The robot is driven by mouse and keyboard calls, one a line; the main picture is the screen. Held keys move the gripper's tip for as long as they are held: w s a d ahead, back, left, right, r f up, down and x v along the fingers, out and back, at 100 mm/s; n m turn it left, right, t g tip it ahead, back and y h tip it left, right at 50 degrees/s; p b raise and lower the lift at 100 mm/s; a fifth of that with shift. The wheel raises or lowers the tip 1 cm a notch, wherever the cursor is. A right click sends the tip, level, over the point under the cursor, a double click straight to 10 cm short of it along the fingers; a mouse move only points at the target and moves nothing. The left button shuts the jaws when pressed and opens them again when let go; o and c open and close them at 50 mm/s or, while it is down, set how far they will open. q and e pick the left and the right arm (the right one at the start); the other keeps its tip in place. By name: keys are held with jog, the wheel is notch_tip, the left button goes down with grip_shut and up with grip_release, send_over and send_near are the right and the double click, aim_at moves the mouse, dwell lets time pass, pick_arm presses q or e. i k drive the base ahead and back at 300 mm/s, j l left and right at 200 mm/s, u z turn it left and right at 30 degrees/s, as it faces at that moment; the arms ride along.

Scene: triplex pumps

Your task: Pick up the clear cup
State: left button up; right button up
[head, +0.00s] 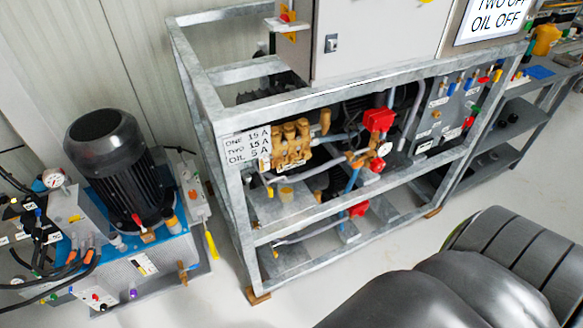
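I cannot make out a clear cup anywhere in the head view. Neither my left gripper nor my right gripper is in view, so their state does not show.
A galvanized steel frame (232,205) with pumps and pipes stands in the middle, a grey cabinet (375,35) on top. Left is a blue-topped unit with a black motor (125,175) and hoses. A cluttered bench (550,82) is at upper right. Pale floor (215,290) lies bare in front.

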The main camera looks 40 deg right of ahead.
aim_at(286, 191)
jog(key=z, duration=1.1)
